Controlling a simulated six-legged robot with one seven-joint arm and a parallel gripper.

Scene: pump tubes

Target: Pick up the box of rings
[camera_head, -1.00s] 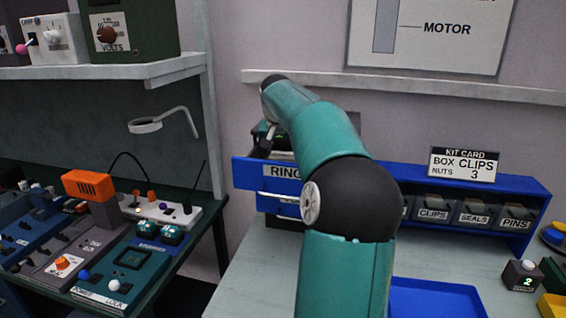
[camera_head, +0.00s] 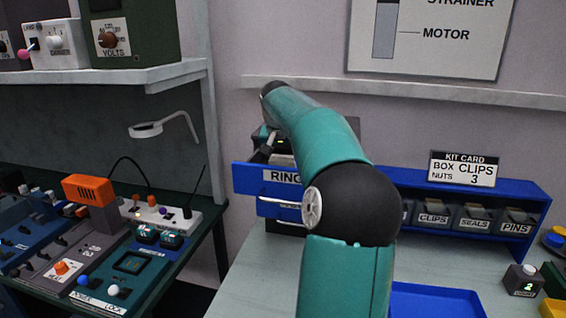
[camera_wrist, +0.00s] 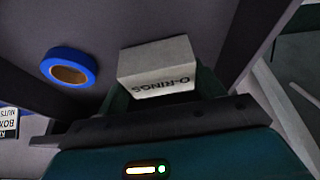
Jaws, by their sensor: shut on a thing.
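The box of rings (camera_wrist: 157,68) is a pale grey-white box with "O-RINGS" printed on it, upside down in the wrist view. My gripper (camera_wrist: 160,88) is shut on it, with dark fingers at its two sides. In the head view the open blue drawer (camera_head: 268,176), marked "RING", juts from its cabinet. My arm reaches over it and hides part of its label. My gripper's tips and the box cannot be made out clearly there.
A blue tape roll (camera_wrist: 70,66) lies beside the box in the wrist view. A blue rack of bins (camera_head: 470,206) with a kit card (camera_head: 463,168) stands at right. A blue tray (camera_head: 436,300) lies on the bench. A shelf edge (camera_head: 400,90) runs along the wall above.

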